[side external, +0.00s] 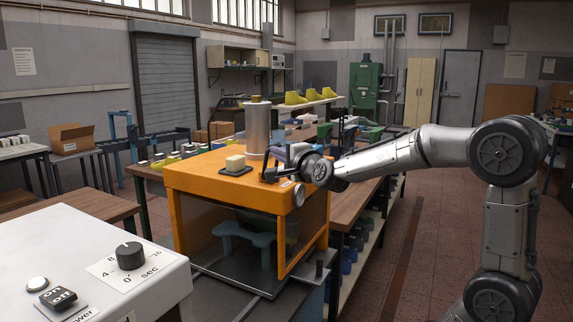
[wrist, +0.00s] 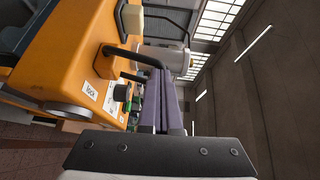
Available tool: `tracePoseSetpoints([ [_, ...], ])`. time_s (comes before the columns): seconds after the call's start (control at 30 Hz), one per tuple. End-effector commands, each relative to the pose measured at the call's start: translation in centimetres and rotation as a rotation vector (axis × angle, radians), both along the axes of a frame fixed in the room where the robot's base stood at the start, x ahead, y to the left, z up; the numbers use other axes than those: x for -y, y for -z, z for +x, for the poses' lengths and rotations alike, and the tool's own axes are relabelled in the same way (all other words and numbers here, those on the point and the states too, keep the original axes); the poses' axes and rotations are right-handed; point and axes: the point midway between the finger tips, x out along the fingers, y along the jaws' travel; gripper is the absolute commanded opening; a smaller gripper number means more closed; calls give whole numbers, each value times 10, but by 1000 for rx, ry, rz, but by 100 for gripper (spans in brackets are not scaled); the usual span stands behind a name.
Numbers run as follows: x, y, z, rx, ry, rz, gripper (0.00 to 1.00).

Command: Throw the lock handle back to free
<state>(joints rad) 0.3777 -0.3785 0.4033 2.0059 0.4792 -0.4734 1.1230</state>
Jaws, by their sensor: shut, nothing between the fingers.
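In the side view the handle (side external: 269,173) is small and partly merges with my gripper. My gripper (side external: 277,150) is at the housing's right top edge, close to the handle. Its fingers (wrist: 152,66) are shut together and hold nothing. The fingertips overlap the handle's end in the wrist view; I cannot tell whether they touch.
A metal cylinder (side external: 257,130) rises from the housing behind my gripper. A cream block (side external: 235,163) sits on the housing's top, left of it. A silver knob (side external: 299,194) sticks out of the housing's front. A white control box (side external: 75,255) stands at the front left.

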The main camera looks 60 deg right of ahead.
Motion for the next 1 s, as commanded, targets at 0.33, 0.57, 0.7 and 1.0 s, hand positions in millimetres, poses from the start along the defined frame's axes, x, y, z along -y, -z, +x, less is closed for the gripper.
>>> tracePoseSetpoints([
  [0.33, -1, -6, 12, -130, -2, 3, 0],
  [0.57, 0, -8, 19, -181, -1, 1, 0],
  [0.7, 0, -10, 25, -180, -2, 0, 0],
  [1.0, 0, -14, 46, -179, 0, 0, 0],
])
